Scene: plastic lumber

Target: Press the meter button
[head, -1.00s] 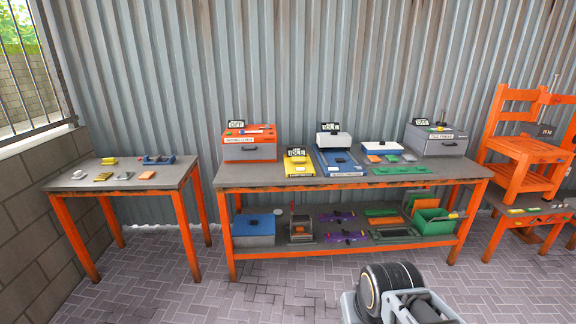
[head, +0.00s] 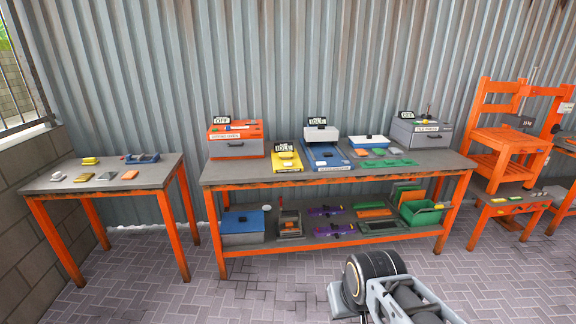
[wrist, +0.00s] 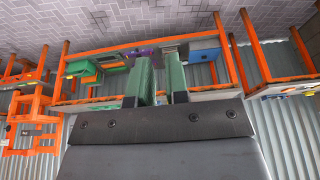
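I cannot tell for sure which device is the meter, and no button can be made out clearly at this size. On the long bench stand a yellow device (head: 286,160) with an IDLE sign and a blue device (head: 325,157) with a white top and an IDLE sign. My gripper (wrist: 159,68) shows in the wrist view with its two green fingers apart and nothing between them. It is well away from the bench, which appears upside down beyond the fingers.
The long bench (head: 240,178) also bears an orange oven (head: 236,142) and a grey press (head: 421,134). A small table (head: 110,181) stands left, an orange frame (head: 505,140) right. Bins and tools fill the lower shelf. The paved floor (head: 290,285) in front is clear.

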